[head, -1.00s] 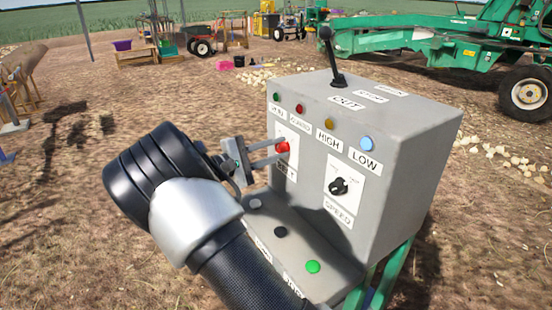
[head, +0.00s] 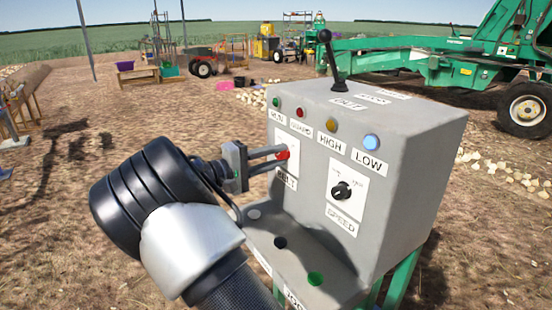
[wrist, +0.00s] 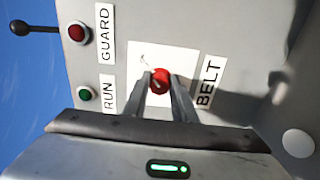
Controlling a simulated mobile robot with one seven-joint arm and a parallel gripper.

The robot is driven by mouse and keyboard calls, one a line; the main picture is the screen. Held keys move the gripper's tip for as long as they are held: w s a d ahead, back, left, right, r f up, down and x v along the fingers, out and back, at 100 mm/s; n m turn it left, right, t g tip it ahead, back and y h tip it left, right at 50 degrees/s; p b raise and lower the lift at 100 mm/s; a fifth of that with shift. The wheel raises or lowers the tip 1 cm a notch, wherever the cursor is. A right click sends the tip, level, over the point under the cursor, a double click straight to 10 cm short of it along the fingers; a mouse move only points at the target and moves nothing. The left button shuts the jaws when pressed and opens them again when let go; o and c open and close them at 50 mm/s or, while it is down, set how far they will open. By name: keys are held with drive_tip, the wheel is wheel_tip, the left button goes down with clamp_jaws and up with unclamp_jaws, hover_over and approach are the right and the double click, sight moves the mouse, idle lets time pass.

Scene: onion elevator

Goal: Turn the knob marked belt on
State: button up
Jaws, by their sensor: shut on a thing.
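The red belt knob (wrist: 160,80) sits on a white plate (wrist: 137,58) on the front of the grey control box (head: 400,190). In the wrist view the BELT label (wrist: 209,82) is beside it. My gripper (wrist: 163,84) reaches straight at the panel with its two fingers on either side of the knob, shut on it. In the head view the knob (head: 283,155) shows only partly at the fingertips of my gripper (head: 281,156). The plate's dial marks are too small to read.
A black speed knob (head: 342,190) is to the right. Green, red, amber and blue lamps line the top of the face. A black lever (head: 330,60) stands on top. A ledge below carries white, black and green buttons (head: 315,279). Green machinery (head: 440,55) stands behind.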

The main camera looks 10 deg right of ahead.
drive_tip(key=o, duration=1)
drive_tip(key=shift+o, duration=0.2)
drive_tip(key=p+v, duration=0.2)
drive_tip(key=v, duration=1.5)
drive_tip(key=shift+a, duration=0.25)
drive_tip(key=shift+s, duration=0.15)
